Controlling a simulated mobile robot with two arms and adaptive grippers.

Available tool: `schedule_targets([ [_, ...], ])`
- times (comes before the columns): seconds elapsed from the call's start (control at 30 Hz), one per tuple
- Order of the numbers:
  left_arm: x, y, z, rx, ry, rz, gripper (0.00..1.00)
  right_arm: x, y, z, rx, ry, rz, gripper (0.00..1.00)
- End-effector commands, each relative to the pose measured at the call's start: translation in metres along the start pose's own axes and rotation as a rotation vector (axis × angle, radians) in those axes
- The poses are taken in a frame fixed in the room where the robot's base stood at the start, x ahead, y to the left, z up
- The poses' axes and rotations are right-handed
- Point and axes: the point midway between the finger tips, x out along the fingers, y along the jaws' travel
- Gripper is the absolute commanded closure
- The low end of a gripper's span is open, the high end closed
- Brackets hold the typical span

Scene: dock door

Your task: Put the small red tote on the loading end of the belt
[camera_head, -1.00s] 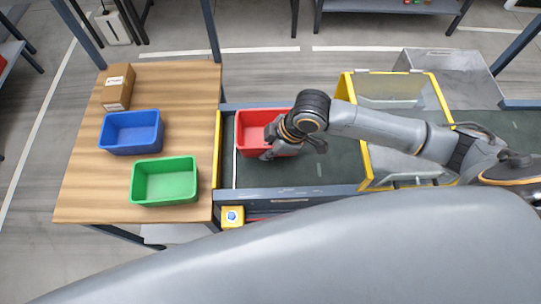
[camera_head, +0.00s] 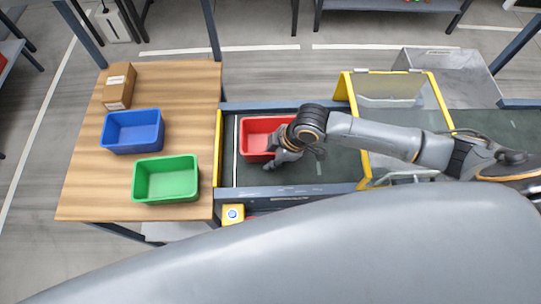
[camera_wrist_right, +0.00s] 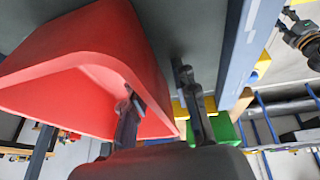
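The small red tote (camera_head: 257,139) rests on the dark belt (camera_head: 335,165) at its left end, near the wooden table. In the right wrist view the tote (camera_wrist_right: 105,55) fills the upper left. My right gripper (camera_head: 280,162) is at the tote's right near corner. In the wrist view its fingers (camera_wrist_right: 162,100) are spread, one over the tote's rim on the inner side and one outside the wall, with a visible gap. An arm part with an orange ring (camera_wrist_right: 308,42), seemingly my left arm, shows at the wrist view's right edge; its fingers are unclear.
A wooden table (camera_head: 85,185) left of the belt holds a blue tote (camera_head: 132,132), a green tote (camera_head: 166,180) and a cardboard box (camera_head: 118,87). A yellow-framed guard (camera_head: 352,105) spans the belt to the right. A yellow button box (camera_head: 233,215) sits at the front.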

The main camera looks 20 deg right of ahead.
Motion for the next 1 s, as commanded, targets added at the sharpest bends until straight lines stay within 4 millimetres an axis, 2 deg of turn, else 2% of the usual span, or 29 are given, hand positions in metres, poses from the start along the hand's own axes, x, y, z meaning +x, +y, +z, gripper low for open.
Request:
schedule_targets([
  [0.17,0.0,-0.001,0.0,0.0,0.0,-0.001,0.6,-0.004,0.001,-0.001,0.0,0.001,0.001,0.72],
  [0.27,0.001,-0.001,0.0,0.001,0.0,-0.001,0.6,-0.016,0.001,-0.001,0.0,0.002,0.002,0.72],
  [0.7,0.005,-0.001,0.0,0.002,0.001,-0.001,0.6,-0.104,0.002,-0.001,0.0,0.001,0.003,0.72],
  [0.83,0.005,-0.001,0.0,0.002,0.001,-0.001,0.6,-0.117,0.001,-0.001,0.0,0.001,0.001,0.72],
  [1.0,0.005,-0.001,0.0,0.002,0.002,-0.001,0.6,-0.123,0.001,-0.001,0.001,0.0,0.0,0.72],
])
